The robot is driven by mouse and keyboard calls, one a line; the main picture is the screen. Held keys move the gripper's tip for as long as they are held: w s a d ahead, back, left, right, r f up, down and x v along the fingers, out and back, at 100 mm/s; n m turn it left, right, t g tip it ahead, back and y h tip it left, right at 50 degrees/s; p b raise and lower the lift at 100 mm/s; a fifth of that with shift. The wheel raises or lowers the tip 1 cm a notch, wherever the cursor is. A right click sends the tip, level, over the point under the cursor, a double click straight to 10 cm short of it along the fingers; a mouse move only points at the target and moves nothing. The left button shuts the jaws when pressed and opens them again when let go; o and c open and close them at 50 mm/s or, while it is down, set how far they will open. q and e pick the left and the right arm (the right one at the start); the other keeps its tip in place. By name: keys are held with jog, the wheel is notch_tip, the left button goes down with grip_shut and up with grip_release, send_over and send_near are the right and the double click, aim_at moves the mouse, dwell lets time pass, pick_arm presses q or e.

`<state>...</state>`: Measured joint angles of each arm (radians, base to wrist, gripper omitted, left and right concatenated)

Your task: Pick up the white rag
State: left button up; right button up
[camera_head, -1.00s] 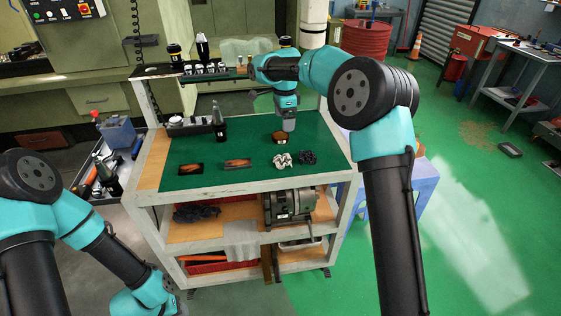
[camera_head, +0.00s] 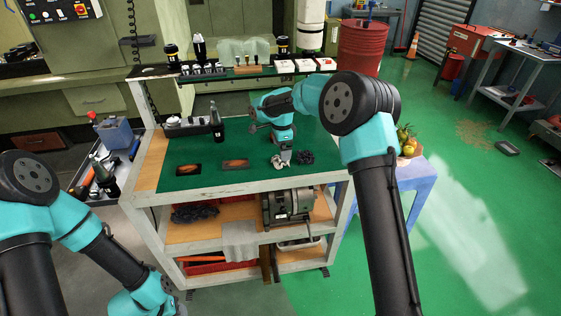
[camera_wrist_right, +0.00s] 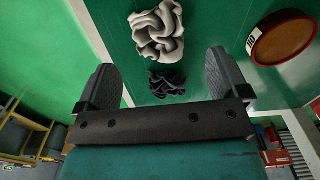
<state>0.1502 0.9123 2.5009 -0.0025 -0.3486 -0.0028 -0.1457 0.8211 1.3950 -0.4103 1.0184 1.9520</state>
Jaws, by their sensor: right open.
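The crumpled white rag (camera_head: 276,163) lies on the green top of the cart, partly covered by my right gripper (camera_head: 286,154) in the head view. A dark rag (camera_head: 306,157) lies just to its right. In the right wrist view, the white rag (camera_wrist_right: 158,32) is beyond the fingertips, towards the top, and the dark rag (camera_wrist_right: 167,83) shows between the fingers. My right gripper (camera_wrist_right: 162,68) is open and empty, pointing down above the rags. My left arm is low at the left; its gripper is out of the picture.
A round brown-topped tin (camera_wrist_right: 283,38) sits close to the rags. A raised shelf with small items runs along the back.

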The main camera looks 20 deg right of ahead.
jog(key=shift+s+a+f, duration=0.1)
jog(key=shift+a+f, duration=0.05)
jog(key=shift+f, duration=1.15)
jog(key=shift+a+f, duration=0.1)
jog(key=shift+f, duration=1.2)
jog(key=c, duration=1)
jog(key=shift+r, duration=0.2)
jog(key=shift+r, duration=1.55)
jog(key=shift+s+a+r, duration=0.1)
jog(key=shift+s, duration=0.2)
jog(key=s+a+r, duration=0.1)
jog(key=s+a, duration=0.3)
jog(key=s, duration=1)
jog(key=shift+s+a+r, duration=0.15)
jog(key=shift+s, duration=0.25)
